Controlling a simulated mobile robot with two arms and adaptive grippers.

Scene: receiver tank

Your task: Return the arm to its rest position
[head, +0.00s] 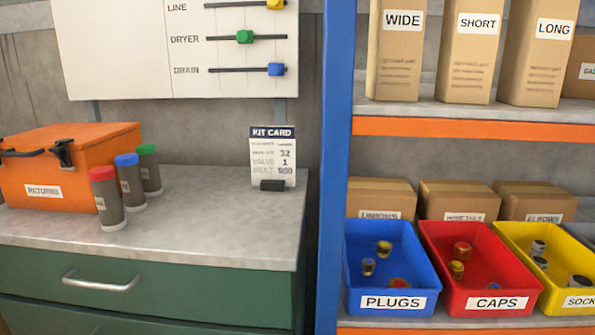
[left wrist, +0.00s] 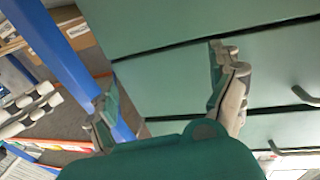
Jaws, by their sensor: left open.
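My left gripper (left wrist: 165,80) shows only in the left wrist view. Its two fingers are spread wide apart with nothing between them. Behind the fingers are green drawer fronts (left wrist: 180,85) and a blue shelf post (left wrist: 62,50). No arm or gripper of mine shows in the head view. My right gripper cannot be made out in either view.
The green cabinet (head: 190,290) carries an orange RETURNS box (head: 95,165), several capped canisters (head: 130,182) and a kit card (head: 272,155). Its drawer handle (head: 100,284) sticks out. The blue-posted shelf (head: 440,126) holds blue (head: 352,275), red (head: 435,270) and yellow (head: 515,250) bins.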

